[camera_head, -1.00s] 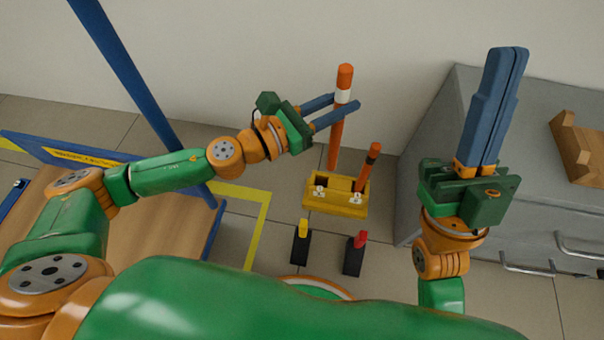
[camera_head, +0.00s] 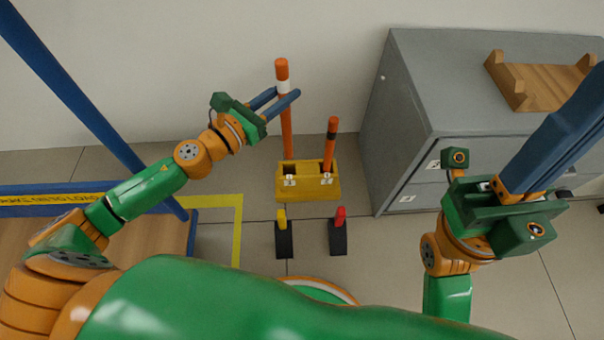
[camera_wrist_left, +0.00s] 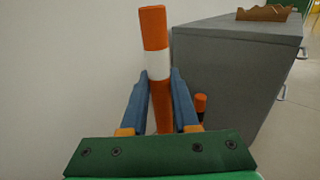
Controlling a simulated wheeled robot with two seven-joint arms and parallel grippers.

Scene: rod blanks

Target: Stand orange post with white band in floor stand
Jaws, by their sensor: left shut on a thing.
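The orange post with a white band (camera_head: 286,119) stands nearly upright at the wall side of the yellow floor stand (camera_head: 307,193). My left gripper (camera_head: 286,94) is shut on it just below the white band. The post also shows between the fingers in the left wrist view (camera_wrist_left: 155,62). Its lower end meets the stand's left opening, marked 1; I cannot tell whether it is inside or just above or behind it. An orange post with a dark band (camera_head: 331,143) leans in the right opening, marked 2. My right gripper (camera_head: 596,85) is shut and empty, far right.
A grey cabinet (camera_head: 400,110) with a wooden cradle (camera_head: 545,86) on top stands right of the stand. Two black blocks with a yellow tab (camera_head: 283,240) and a red tab (camera_head: 338,236) are in front. A blue pole (camera_head: 75,90) rises at left.

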